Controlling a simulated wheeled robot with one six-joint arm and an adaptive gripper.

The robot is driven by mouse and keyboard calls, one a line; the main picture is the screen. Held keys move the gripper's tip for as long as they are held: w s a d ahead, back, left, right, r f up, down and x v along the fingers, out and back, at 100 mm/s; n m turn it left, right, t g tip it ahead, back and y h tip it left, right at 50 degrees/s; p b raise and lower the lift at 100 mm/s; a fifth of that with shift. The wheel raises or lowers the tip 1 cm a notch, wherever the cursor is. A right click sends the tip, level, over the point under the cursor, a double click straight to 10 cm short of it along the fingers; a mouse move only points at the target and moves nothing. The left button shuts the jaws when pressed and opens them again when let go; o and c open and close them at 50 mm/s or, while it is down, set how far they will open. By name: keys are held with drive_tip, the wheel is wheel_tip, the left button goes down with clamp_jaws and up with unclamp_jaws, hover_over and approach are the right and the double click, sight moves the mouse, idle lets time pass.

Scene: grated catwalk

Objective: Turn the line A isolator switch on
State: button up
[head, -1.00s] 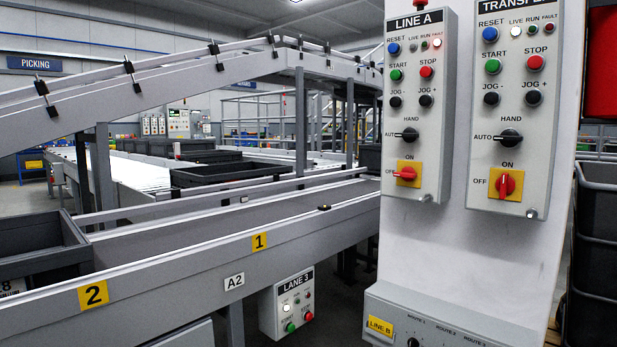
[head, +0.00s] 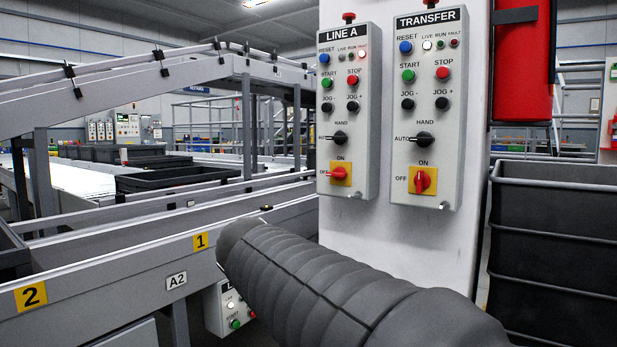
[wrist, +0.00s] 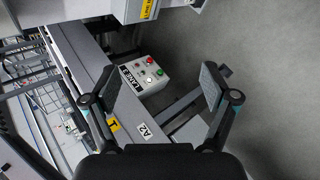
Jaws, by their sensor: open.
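The line A panel (head: 348,115) is a grey box on a pale column in the head view. Its isolator switch (head: 340,173) is a red rotary handle on a yellow plate low on the panel. The handle lies sideways, pointing left to OFF; ON is marked above. In the wrist view my gripper (wrist: 160,85) is open and empty, its two fingers wide apart. It faces the conveyor side and the lane 3 box (wrist: 146,77), away from the isolator. The gripper itself does not show in the head view; only my dark arm does.
The transfer panel (head: 430,110) stands close right, with a similar red isolator (head: 423,180) whose handle is upright. Buttons and a black selector (head: 339,138) sit above the line A isolator. Conveyor rails (head: 110,262) run left; dark crates (head: 552,250) are stacked right.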

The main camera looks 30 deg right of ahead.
drive_tip(key=w+d+r+n+h, duration=0.55)
drive_tip(key=w+d+r, duration=0.35)
drive_tip(key=w, duration=0.2)
drive_tip(key=n+h, duration=0.4)
drive_tip(key=n, duration=0.3)
approach(334, 175)
drive_tip(key=shift+t, duration=0.4)
drive_tip(key=p+x, duration=0.1)
drive_tip(key=x, duration=1)
drive_tip(key=shift+s+d+f, duration=0.15)
drive_tip(key=shift+d, duration=0.05)
drive_tip(key=c, duration=1.2)
